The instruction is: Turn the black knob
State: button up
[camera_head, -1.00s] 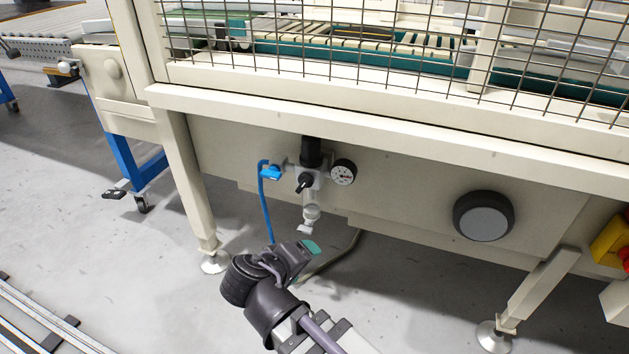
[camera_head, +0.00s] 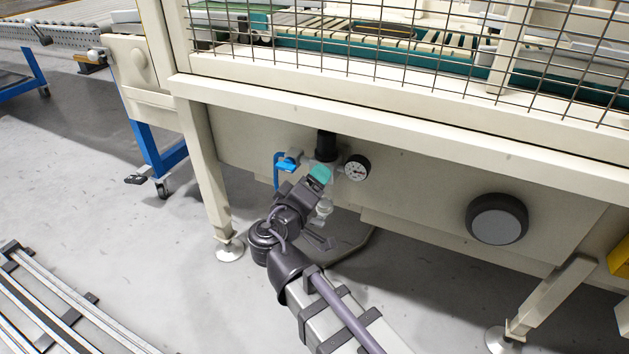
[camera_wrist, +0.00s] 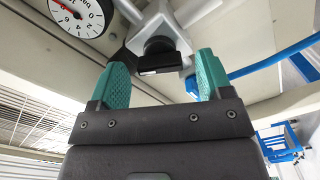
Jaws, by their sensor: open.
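A small black knob (camera_wrist: 160,55) with a bar-shaped handle shows in the wrist view on a grey valve body, just beyond and between my fingertips. My gripper (camera_wrist: 161,72) is open, its two teal fingers on either side of the knob's line, with no contact visible. In the head view my gripper (camera_head: 320,175) is in front of the valve unit and hides the small knob. A larger black cylinder (camera_head: 326,145) stands on top of the unit.
A pressure gauge (camera_head: 357,168) sits right of the unit, close to one finger's side in the wrist view (camera_wrist: 82,14). A blue valve handle and hose (camera_head: 287,164) are left. A large round grey button (camera_head: 497,219) is farther right. Machine frame and mesh guard rise above.

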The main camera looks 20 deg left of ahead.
jog(key=shift+w+d, duration=0.1)
jog(key=shift+w, duration=0.5)
jog(key=c, duration=0.9)
